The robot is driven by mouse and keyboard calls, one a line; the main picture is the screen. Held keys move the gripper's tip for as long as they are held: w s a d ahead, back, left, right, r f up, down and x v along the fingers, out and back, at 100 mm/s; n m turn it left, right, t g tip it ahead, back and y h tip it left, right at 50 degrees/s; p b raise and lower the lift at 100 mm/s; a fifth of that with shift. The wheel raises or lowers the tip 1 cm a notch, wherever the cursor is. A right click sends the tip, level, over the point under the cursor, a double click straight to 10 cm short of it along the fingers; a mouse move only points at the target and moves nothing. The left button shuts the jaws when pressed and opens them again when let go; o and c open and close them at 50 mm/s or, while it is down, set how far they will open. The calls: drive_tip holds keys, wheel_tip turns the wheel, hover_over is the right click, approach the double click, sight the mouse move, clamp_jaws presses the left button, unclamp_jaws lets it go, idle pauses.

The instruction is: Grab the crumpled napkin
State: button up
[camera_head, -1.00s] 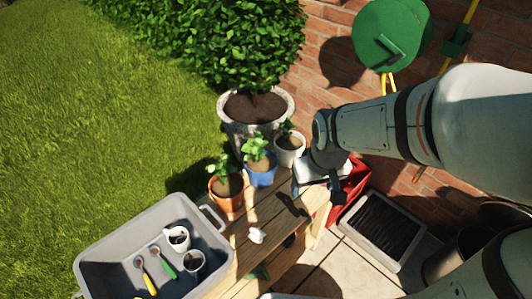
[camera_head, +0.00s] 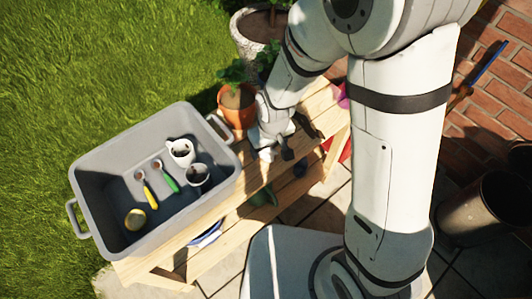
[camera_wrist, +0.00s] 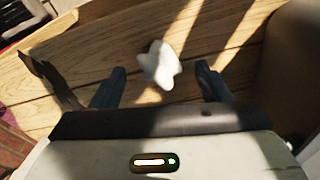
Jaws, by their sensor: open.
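The crumpled napkin is a small white lump (camera_wrist: 160,62) on the wooden table in the wrist view. It lies between and slightly beyond the two dark fingertips of my gripper (camera_wrist: 162,72), with a gap on each side. My gripper is open and empty. In the head view my gripper (camera_head: 278,150) is low over the slatted table (camera_head: 250,178), right of the grey tub. A small white patch (camera_head: 266,154) beside the gripper there looks like the napkin, mostly hidden by my arm.
A terracotta pot (camera_head: 238,108) with a plant stands close behind my gripper. Bare boards surround the napkin.

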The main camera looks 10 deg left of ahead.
wheel_tip(320, 180, down, 3)
drive_tip(key=shift+w+a+r, duration=0.1)
drive_tip(key=shift+a+r, duration=0.05)
drive_tip(key=shift+r, duration=0.05)
drive_tip(key=shift+c, duration=0.3)
drive_tip(key=c, duration=1)
